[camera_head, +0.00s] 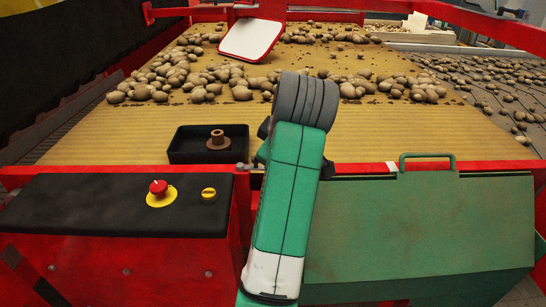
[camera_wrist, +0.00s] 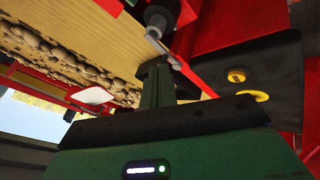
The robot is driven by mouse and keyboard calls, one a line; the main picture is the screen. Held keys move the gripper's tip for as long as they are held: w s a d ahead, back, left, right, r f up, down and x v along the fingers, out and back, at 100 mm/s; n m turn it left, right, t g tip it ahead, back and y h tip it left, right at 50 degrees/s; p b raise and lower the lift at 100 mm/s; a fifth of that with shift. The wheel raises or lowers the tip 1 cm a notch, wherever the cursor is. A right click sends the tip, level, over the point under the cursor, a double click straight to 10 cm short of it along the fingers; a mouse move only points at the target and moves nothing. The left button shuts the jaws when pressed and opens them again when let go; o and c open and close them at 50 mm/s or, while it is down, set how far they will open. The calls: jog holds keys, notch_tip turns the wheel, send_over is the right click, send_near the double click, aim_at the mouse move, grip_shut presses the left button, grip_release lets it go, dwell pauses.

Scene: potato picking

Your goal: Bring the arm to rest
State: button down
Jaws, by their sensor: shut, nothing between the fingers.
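My green arm (camera_head: 290,190) rises from the bottom middle of the head view, ending in a grey ribbed joint (camera_head: 305,101) in front of the belt.
Potatoes lie across the yellow belt (camera_head: 110,148). A green lidded box (camera_head: 420,225) stands right of my arm.

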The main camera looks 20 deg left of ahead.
jog(key=s+d+r+m+t+h, duration=0.2)
jog(key=s+d+r+m+t, duration=0.4)
jog(key=d+r+m+t, duration=0.4)
jog(key=s+d+r+m+t, duration=0.1)
jog(key=s+r+m+t, duration=0.1)
jog(key=s, duration=0.4)
jog(key=s+d+r+m+t+h, duration=0.1)
jog(key=s+d+r+t, duration=0.1)
jog(key=s+r+t, duration=0.2)
jog(key=s+d+r+m+t+h, duration=0.1)
jog(key=s+r, duration=0.3)
jog(key=s, duration=0.6)
jog(key=shift+d+r+m+t, duration=0.25)
jog(key=shift+d+m+t, duration=0.15)
jog(key=shift+m+t, duration=0.45)
